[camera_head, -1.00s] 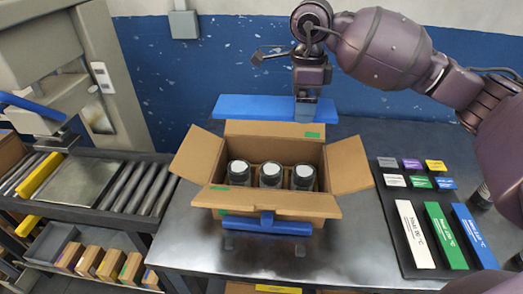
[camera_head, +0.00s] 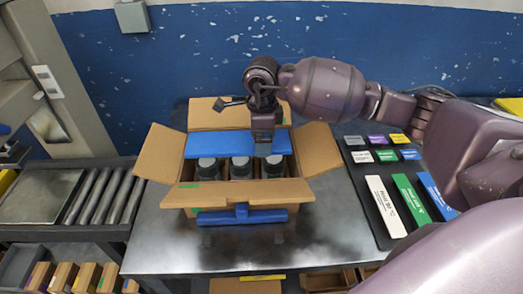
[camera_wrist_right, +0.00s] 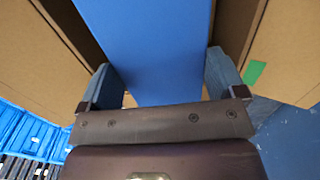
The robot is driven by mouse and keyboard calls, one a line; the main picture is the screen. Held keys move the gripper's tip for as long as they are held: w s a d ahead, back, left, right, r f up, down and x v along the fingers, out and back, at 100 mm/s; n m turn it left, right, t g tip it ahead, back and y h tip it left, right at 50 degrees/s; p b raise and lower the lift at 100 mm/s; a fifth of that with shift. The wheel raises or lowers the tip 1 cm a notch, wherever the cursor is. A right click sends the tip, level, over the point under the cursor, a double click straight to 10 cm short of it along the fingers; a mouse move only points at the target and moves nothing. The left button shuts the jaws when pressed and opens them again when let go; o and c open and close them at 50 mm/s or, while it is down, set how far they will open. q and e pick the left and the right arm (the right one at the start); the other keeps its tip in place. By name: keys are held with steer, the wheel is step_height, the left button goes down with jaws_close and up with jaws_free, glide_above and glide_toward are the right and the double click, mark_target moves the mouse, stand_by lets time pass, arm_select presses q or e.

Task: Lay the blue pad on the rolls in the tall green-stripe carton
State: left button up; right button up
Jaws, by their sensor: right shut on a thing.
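The open carton (camera_head: 240,212) stands on the metal table with its flaps folded out. A small green mark shows on its front flap. My right gripper (camera_head: 266,152) is shut on the blue pad (camera_head: 228,144), over the carton's back part. The pad spans the opening behind the roll tops; whether it touches them I cannot tell. In the right wrist view the pad (camera_wrist_right: 150,45) runs between the two fingers, with brown flaps on both sides. My left gripper is not in view.
A blue bar (camera_head: 240,216) sits at the carton's front. A dark board (camera_head: 372,200) with coloured labels lies to the right. A roller conveyor (camera_head: 95,193) stands to the left, above a shelf of small boxes (camera_head: 87,278). The table front is clear.

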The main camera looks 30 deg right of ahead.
steer(key=shift+f, duration=0.8)
step_height(320, 180, down, 3)
steer(key=shift+f, duration=0.15)
steer(key=shift+f, duration=0.2)
steer(key=o, duration=0.6)
steer(key=shift+r, duration=0.1)
